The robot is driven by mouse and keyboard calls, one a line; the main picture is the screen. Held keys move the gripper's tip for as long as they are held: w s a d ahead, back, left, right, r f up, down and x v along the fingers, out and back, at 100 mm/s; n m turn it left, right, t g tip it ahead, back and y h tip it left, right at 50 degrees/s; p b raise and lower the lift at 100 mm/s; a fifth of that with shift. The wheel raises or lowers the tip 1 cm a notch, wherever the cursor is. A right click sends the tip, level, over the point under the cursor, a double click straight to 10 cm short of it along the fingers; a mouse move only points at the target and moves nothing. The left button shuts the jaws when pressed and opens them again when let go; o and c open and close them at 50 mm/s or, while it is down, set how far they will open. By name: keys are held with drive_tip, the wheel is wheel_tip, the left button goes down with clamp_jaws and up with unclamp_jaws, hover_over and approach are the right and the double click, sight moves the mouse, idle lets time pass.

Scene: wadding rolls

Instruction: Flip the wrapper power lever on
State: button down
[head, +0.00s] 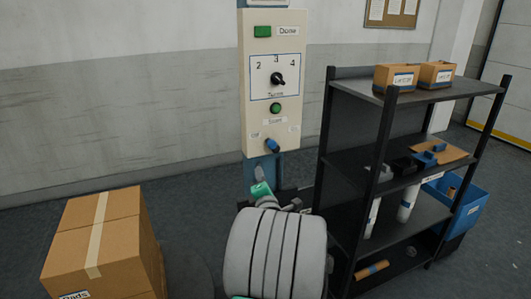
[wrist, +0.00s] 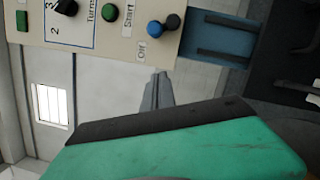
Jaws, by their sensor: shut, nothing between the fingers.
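The wrapper power lever (head: 271,145) is a short blue handle low on the cream control panel (head: 258,100). In the wrist view the lever (wrist: 156,28) shows a blue knob and a dark round part, with the blue knob nearer the "Off" label (wrist: 142,50). A label at its other side is too small to read in the head view. My gripper (head: 259,173) is just below the panel, under the lever and apart from it. In the wrist view my grey fingertips (wrist: 157,82) are together and empty, close to the panel's edge beside "Off".
Above the lever are a green Start button (head: 275,108), a black turns dial (head: 278,79) and a green Done light (head: 262,31). A black shelf (head: 430,95) stands close on the right. A cardboard box (head: 95,240) stands at lower left.

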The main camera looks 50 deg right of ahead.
sight(273, 146)
drive_tip(key=w+d+p, duration=0.1)
drive_tip(key=d+p, duration=0.1)
drive_tip(key=d, duration=0.1)
drive_tip(key=w+d+r+p, duration=0.1)
drive_tip(key=w+d, duration=0.1)
drive_tip(key=d, duration=0.1)
drive_tip(key=w+d+r+p, duration=0.1)
drive_tip(key=w+d+p, duration=0.1)
drive_tip(key=d, duration=0.1)
drive_tip(key=shift+d+r+p, duration=0.15)
drive_tip(key=shift+d+p, duration=0.1)
drive_tip(key=shift+p, duration=0.1)
drive_tip(key=shift+s+d+b, duration=0.1)
drive_tip(key=shift+s+b, duration=0.05)
drive_tip(key=shift+b, duration=0.8)
drive_tip(key=shift+m+b, duration=0.3)
drive_tip(key=shift+b, duration=0.2)
